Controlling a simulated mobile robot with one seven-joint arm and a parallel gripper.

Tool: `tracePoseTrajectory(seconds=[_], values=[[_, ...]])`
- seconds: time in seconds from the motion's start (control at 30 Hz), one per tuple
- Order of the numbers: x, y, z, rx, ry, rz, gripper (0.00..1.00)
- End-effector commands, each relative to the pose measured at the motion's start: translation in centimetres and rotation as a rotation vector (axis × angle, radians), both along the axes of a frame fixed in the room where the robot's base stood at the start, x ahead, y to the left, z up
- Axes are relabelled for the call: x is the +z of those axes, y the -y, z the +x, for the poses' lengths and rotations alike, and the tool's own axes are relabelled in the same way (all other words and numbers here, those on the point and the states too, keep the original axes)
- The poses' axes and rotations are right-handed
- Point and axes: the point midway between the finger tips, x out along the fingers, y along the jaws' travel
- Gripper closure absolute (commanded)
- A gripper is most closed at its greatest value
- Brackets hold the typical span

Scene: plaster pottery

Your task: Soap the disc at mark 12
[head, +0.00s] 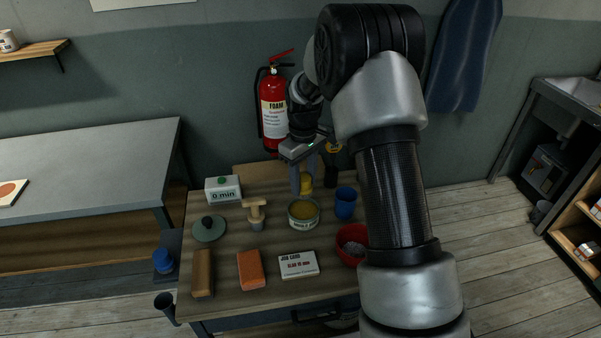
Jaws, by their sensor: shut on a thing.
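My gripper (304,183) is low over the back of the small wooden table, its fingers pointing down. It is shut on a small yellow thing (306,181), perhaps a sponge, partly hidden by the fingers. Just below and in front stands an open round tin (304,213) with yellow contents; I cannot tell whether the held thing touches it. A grey-green disc (208,229) with a dark knob lies at the table's left. I cannot tell whether it is the task's disc, and I see no mark 12.
A timer (223,189) reads "0 min". A wooden-handled tool (256,214), blue cup (345,203), red bowl (352,244), job card (299,264), orange block (249,270) and brown block (203,272) crowd the table (275,287). A fire extinguisher (272,105) hangs behind.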

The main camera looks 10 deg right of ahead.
Motion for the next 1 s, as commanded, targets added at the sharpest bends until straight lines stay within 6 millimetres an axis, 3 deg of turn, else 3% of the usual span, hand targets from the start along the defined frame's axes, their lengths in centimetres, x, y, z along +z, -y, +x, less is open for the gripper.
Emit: tracePoseTrajectory(seconds=[0.6, 1.0], values=[[-5.3, -0.1, 0.0, -0.001, -0.001, 0.001, 0.77], [-6.0, -0.1, 0.0, -0.001, 0.0, 0.001, 0.77]])
